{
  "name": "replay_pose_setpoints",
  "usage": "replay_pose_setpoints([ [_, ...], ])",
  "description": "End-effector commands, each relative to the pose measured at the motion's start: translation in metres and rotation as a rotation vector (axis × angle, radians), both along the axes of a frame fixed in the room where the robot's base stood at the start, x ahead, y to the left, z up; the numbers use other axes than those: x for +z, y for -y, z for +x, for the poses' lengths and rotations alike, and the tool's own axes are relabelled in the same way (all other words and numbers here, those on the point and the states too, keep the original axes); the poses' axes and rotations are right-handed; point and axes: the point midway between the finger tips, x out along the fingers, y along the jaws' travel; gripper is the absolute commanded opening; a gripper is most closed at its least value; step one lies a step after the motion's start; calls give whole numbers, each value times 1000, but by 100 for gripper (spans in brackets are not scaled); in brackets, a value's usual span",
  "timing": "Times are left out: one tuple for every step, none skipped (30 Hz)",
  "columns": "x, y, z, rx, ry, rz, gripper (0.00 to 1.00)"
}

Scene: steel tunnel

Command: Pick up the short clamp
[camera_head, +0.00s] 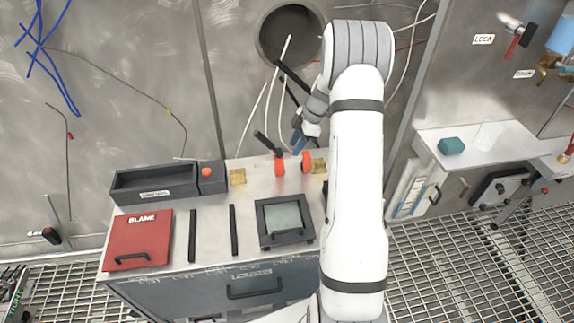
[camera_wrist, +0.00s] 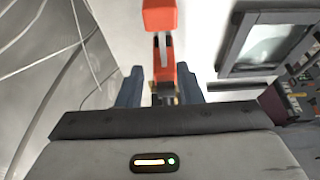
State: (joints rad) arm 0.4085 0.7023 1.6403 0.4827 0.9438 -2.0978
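Two orange clamps stand near the back of the bench top: a left one (camera_head: 280,164) beside a slanted black bar, and a right one (camera_head: 306,161) that looks shorter. I cannot tell surely which is the short clamp. My gripper (camera_head: 298,141) reaches down with blue-grey fingers just above and behind them. In the wrist view an orange clamp (camera_wrist: 164,62) with a pale slot stands upright between the fingertips of my gripper (camera_wrist: 159,88). The fingers are apart, with a gap visible at the clamp's left side. The clamp's lower part is partly hidden by the gripper body.
Cables hang from the round wall opening (camera_head: 272,45) close to my gripper. A shelf (camera_head: 500,152) is at right.

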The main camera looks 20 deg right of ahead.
Motion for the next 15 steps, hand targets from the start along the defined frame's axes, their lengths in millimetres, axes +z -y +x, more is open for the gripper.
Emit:
replay_pose_setpoints([
  [-5,-3,0,1,-2,0,33],
  [-9,-4,0,0,-3,1,33],
  [-13,-6,0,1,-4,1,33],
  [-16,-7,0,1,-4,1,33],
  [-19,-8,0,2,-4,0,33],
  [-24,-9,-1,1,-5,1,33],
  [-29,-10,-1,0,-5,1,33],
  [-33,-11,-1,-1,-5,1,33],
  [-39,-13,-1,-1,-5,1,33],
  [-44,-14,0,0,-5,0,33],
  [-48,-16,0,0,-5,0,33],
  [-52,-17,1,-1,-4,0,33],
  [-55,-18,1,-1,-3,0,33],
  [-57,-19,1,-2,-2,-1,33],
  [-59,-20,1,-2,-2,-1,33],
])
